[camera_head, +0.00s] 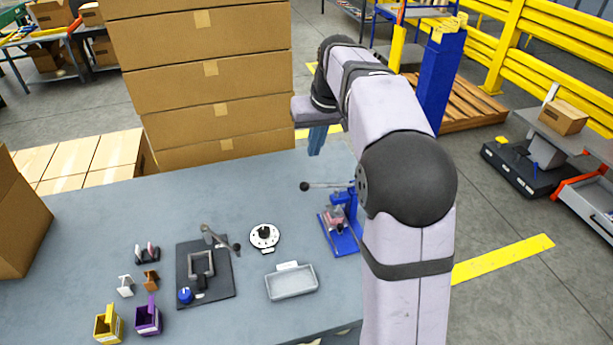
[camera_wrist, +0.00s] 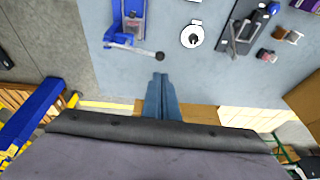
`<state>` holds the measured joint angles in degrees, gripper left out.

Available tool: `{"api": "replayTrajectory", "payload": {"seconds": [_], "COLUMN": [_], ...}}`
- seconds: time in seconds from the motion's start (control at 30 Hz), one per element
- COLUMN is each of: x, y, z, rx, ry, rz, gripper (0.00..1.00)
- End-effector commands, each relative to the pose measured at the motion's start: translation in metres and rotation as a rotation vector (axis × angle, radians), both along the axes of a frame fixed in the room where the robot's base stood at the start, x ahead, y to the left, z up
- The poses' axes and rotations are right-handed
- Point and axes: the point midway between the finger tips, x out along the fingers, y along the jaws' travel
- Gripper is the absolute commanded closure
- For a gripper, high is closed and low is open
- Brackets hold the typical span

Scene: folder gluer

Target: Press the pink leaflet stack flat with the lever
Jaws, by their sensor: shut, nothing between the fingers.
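A blue lever press (camera_head: 345,241) stands on the table near its right edge. Its grey lever ends in a black knob (camera_head: 305,187) and reaches out to the left. The pink leaflet stack (camera_head: 336,214) sits in the press, partly hidden by its parts. My gripper (camera_head: 317,141) is shut and empty, pointing down beyond the press at the far side of the table. In the wrist view my gripper's fingertips (camera_wrist: 160,76) are together and appear just short of the knob (camera_wrist: 160,56); I see no contact. The press (camera_wrist: 121,20) is beyond the knob there.
A white round dial (camera_head: 264,236), a grey tray (camera_head: 291,283) and a black board with a clamp (camera_head: 205,275) lie left of the press. Small yellow and purple bins (camera_head: 148,318) stand further left. Stacked cartons (camera_head: 205,75) rise behind the table.

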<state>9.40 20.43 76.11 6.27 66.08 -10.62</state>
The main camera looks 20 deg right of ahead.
Motion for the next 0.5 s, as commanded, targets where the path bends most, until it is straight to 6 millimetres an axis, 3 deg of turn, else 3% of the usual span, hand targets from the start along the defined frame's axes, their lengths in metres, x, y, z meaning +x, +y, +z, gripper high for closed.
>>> {"api": "replayTrajectory", "payload": {"seconds": [0.27, 0.5], "x": [0.005, 0.016], "y": [0.001, 0.003], "z": [-0.016, -0.052], "rx": [0.001, 0.001], "ry": [0.005, 0.006], "rz": [0.001, 0.001], "gripper": [1.00, 1.00]}}
